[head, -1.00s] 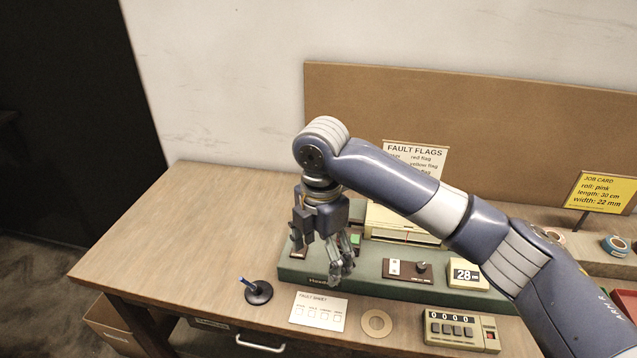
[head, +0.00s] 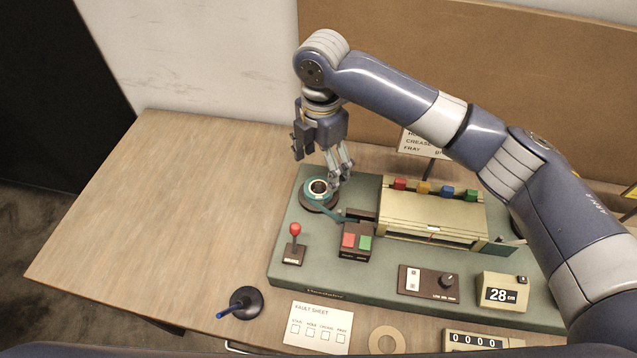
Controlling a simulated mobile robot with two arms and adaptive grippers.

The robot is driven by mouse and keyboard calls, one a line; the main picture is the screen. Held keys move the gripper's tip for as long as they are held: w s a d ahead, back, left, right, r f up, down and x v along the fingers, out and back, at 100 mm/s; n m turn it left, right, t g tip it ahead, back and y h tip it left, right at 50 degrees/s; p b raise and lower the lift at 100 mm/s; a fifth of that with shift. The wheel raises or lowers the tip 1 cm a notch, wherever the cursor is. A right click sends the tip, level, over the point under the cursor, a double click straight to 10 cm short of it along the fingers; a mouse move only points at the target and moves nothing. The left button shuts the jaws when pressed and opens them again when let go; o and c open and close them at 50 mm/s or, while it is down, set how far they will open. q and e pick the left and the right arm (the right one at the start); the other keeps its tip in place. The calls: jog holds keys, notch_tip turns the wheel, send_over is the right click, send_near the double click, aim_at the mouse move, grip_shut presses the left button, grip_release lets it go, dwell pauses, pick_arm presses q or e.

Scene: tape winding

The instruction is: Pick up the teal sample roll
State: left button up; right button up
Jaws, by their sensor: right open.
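A teal roll (head: 319,187) sits on a round dark holder at the back left of the green machine base (head: 287,258). A strip of teal tape runs from it toward the machine's middle. I cannot tell from this view whether it is the sample roll. My right gripper (head: 321,168) hangs above the roll, fingers pointing down, open and with nothing seen between them. The gap between fingers and roll is hard to judge. My left gripper is not in view.
The base carries a red lever (head: 294,241), red and green buttons (head: 356,241), a cream housing (head: 432,213) with coloured flags, and a display (head: 501,292). A pen stand (head: 246,302) and fault sheet (head: 318,326) lie in front. The table's left side is clear.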

aim_at(319, 183)
jog(key=shift+f, duration=0.7)
notch_tip(319, 183, down, 4)
jog(key=shift+a+f+p, duration=0.15)
jog(key=shift+f+p, duration=0.1)
jog(key=shift+p, duration=0.65)
jog(key=shift+f, duration=0.4)
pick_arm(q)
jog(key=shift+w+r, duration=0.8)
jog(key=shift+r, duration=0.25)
pick_arm(e)
jog(key=shift+w, duration=0.1)
jog(key=shift+c, duration=0.3)
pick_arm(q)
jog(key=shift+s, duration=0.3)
pick_arm(e)
jog(key=c, duration=1)
